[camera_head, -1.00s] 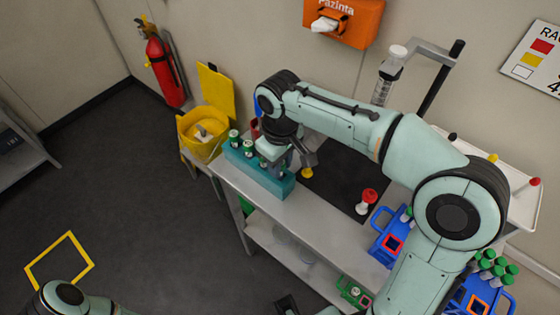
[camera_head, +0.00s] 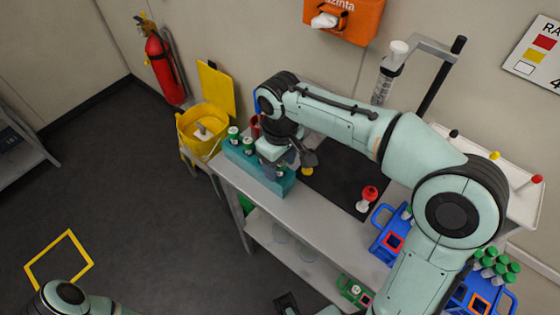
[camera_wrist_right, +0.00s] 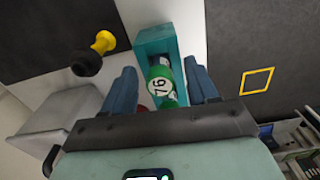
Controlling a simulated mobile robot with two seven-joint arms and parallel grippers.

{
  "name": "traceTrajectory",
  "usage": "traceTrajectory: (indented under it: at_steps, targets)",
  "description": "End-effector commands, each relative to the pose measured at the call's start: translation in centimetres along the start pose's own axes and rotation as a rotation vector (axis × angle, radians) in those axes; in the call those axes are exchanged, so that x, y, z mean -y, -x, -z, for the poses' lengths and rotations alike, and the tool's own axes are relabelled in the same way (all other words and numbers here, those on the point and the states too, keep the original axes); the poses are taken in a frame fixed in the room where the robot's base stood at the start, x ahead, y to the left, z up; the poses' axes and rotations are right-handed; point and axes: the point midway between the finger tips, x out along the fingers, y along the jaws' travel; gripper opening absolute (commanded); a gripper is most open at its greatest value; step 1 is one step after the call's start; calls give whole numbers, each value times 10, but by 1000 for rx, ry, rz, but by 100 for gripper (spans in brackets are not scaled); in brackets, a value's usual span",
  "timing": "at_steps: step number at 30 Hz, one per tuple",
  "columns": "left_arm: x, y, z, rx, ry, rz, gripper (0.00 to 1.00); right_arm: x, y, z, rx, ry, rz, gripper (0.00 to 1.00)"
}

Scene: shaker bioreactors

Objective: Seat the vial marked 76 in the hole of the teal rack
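The vial marked 76 (camera_wrist_right: 161,86) has a green cap and a white label; in the right wrist view it stands between my right gripper's blue fingers (camera_wrist_right: 162,88). A narrow gap shows on each side of it, so the fingers look open around it. The teal rack (camera_wrist_right: 155,42) shows behind and around the vial; how deep the vial sits cannot be told. In the head view my right gripper (camera_head: 277,165) is over the right part of the teal rack (camera_head: 238,161) and hides the vial.
Two green-capped vials (camera_head: 240,138) stand at the rack's left end. A black mat (camera_head: 335,178) with a red-topped item (camera_head: 368,197) and a yellow-topped item (camera_wrist_right: 97,52) lies right of the rack. Blue carriers (camera_head: 385,240) stand farther right. A yellow bin (camera_head: 203,128) is beyond the table's left end.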

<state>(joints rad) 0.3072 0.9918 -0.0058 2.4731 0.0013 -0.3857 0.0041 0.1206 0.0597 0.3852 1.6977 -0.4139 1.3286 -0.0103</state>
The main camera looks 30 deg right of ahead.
Motion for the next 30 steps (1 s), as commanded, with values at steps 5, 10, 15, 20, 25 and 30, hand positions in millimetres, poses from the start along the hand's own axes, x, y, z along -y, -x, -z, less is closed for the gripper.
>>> traceTrajectory:
  at_steps: [5,10,15,20,25,30]
  targets:
    - [0,0,0,0,0,0,43,0,0,0,0,0,0,58]
    - [-1,2,0,-1,0,0,43,0,7,0,-2,0,-1,58]
    - [-4,9,1,-4,-1,-1,43,0,38,1,-7,-1,-1,58]
    - [-8,18,3,-8,-3,-3,43,0,76,1,-6,0,0,58]
    - [-12,28,6,-13,-5,-4,43,0,110,1,-5,0,0,58]
    - [-15,34,8,-16,-6,-6,43,0,129,1,-2,1,0,58]
